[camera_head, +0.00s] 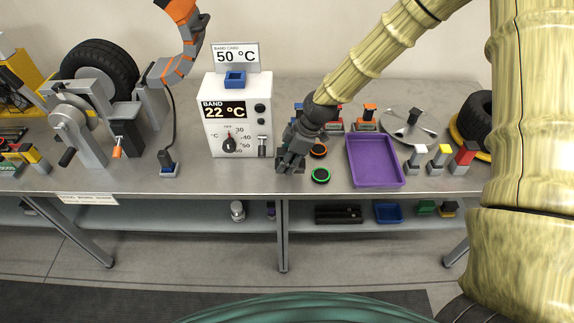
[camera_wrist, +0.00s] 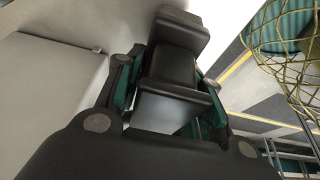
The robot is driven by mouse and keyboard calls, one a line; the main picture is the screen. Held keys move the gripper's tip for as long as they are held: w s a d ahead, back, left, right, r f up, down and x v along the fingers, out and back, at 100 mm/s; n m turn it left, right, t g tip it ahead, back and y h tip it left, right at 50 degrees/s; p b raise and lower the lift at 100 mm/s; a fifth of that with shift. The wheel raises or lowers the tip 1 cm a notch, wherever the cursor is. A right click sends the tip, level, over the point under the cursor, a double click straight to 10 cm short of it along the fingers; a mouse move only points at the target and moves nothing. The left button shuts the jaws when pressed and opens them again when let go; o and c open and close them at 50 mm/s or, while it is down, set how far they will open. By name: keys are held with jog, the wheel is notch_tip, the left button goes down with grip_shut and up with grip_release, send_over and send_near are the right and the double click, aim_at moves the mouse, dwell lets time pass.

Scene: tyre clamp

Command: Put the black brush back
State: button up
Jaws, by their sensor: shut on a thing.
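My gripper (camera_head: 288,163) is over the workbench, just right of the white control box (camera_head: 238,120) and left of a green-rimmed ring (camera_head: 320,175). In the wrist view its fingers (camera_wrist: 168,120) are closed around a black block-shaped thing with a grey face, which looks like the black brush (camera_wrist: 178,45). In the head view the dark gripper makes the held thing hard to tell apart. I cannot tell whether it touches the bench.
A purple tray (camera_head: 375,160) lies to the right, with small white-, yellow- and red-topped pieces (camera_head: 440,160) beyond it. An orange-rimmed ring (camera_head: 319,150) and orange-topped block (camera_head: 366,118) are close by. A tyre machine (camera_head: 95,110) stands left. The bench's front edge is near.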

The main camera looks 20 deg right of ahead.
jog(key=shift+f+p, duration=0.3)
jog(key=shift+f, duration=0.85)
jog(key=shift+f, duration=0.2)
jog(key=o, duration=1)
jog(key=shift+c, duration=0.2)
jog(key=shift+r, duration=0.1)
jog(key=shift+b+v, duration=1.35)
jog(key=shift+v, duration=4.75)
